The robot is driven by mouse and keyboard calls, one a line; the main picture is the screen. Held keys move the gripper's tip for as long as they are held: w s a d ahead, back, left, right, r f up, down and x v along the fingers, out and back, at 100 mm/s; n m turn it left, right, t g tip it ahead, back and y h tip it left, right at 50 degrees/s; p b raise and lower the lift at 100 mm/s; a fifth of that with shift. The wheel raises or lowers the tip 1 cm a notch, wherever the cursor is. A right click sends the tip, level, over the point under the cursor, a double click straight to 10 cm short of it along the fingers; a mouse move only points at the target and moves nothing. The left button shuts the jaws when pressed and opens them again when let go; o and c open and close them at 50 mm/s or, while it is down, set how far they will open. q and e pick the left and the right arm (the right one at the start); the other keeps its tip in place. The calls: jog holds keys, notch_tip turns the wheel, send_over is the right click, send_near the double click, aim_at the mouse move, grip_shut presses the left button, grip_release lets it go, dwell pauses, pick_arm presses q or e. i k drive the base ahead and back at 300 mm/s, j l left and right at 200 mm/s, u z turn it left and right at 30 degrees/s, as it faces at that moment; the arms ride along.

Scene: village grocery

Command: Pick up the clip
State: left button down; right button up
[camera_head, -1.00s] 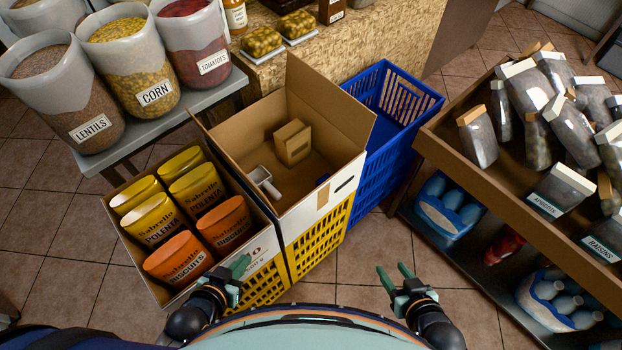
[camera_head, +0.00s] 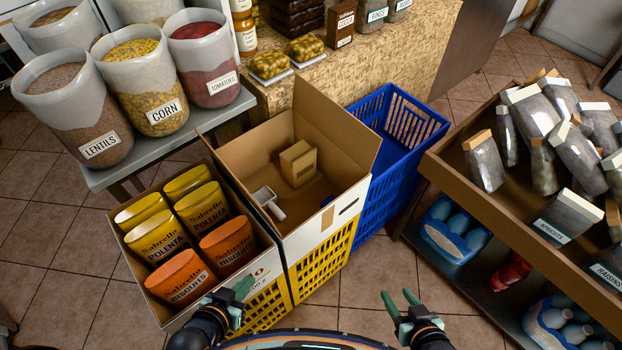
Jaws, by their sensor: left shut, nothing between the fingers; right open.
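I cannot make out a clip for certain. The open cardboard box (camera_head: 325,240) in the middle holds a white scoop-like object (camera_head: 268,203) at its left side and a small brown carton (camera_head: 298,164) near its back. A small dark patch near its front right inner edge is too small to identify. My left gripper (camera_head: 241,287) is shut and empty, in front of the carton of biscuits and polenta. My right gripper (camera_head: 398,297) is open and empty over the floor, in front and to the right of the box. Neither touches the box.
A carton (camera_head: 240,287) of yellow and orange packs stands left of the box. Yellow crates (camera_head: 325,268) are underneath. A blue crate (camera_head: 378,200) stands behind right. Floor (camera_head: 350,310) is clear between.

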aim_at(330, 198)
jog(key=k+l, duration=0.3)
jog(key=i+l, duration=0.1)
jog(key=l, duration=0.2)
jog(key=i+l, duration=0.15)
jog(key=l, duration=0.15)
jog(key=i+l, duration=0.1)
jog(key=l, duration=0.15)
jog(key=i+l+u, duration=0.15)
jog(key=l+u, duration=0.5)
jog(key=u, duration=1.3)
jog(key=i+l, duration=0.1)
jog(key=i, duration=0.45)
